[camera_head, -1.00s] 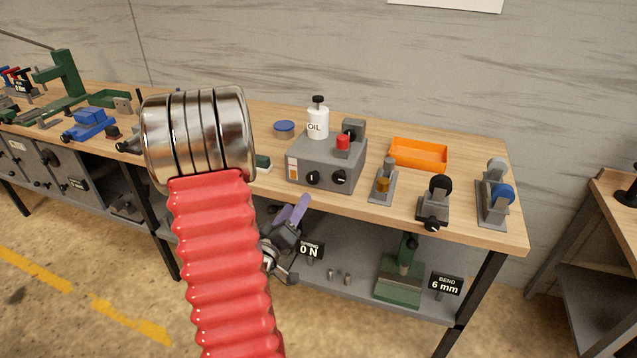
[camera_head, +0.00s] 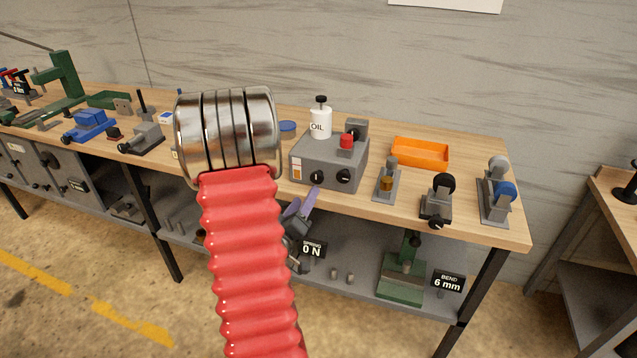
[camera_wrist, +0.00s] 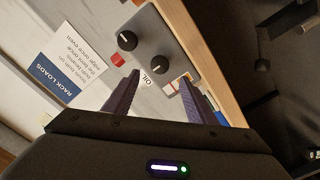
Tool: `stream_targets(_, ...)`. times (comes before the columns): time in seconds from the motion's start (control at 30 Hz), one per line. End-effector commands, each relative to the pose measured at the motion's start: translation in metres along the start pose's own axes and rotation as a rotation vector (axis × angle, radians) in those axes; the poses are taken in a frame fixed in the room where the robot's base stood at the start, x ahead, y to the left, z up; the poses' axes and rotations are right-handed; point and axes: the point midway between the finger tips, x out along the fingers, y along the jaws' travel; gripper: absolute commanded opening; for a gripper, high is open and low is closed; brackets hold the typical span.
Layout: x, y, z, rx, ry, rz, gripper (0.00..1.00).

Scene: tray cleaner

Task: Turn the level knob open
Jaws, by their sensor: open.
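The grey box (camera_head: 328,163) stands on the bench with two black knobs on its front, a left knob (camera_head: 316,177) and a right knob (camera_head: 344,176). I see no lettering that tells which is the level knob. In the wrist view, one knob (camera_wrist: 161,64), nearer the small level window (camera_wrist: 178,86), lies ahead between my fingertips; the other knob (camera_wrist: 127,41) lies up and left. Both bear white marks. My gripper (camera_wrist: 160,77) is open and empty, its purple fingers apart from the knobs. In the head view my gripper (camera_head: 300,204) is below the box front, partly hidden by my arm.
A white oil bottle (camera_head: 320,122) and a red button (camera_head: 346,141) are on the box. An orange tray (camera_head: 420,153) and small grey fixtures (camera_head: 387,184) stand to its right. The bench's front edge (camera_head: 465,231) runs below; a lower shelf (camera_head: 345,287) holds a green press.

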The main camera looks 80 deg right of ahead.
Motion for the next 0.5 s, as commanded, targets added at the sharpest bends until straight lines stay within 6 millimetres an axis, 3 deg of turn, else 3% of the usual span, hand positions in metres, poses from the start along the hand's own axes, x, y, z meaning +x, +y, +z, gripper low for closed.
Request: stream_targets(0.5, 0.075, -0.005, -0.005, -0.001, 0.003, -0.003, 0.51)
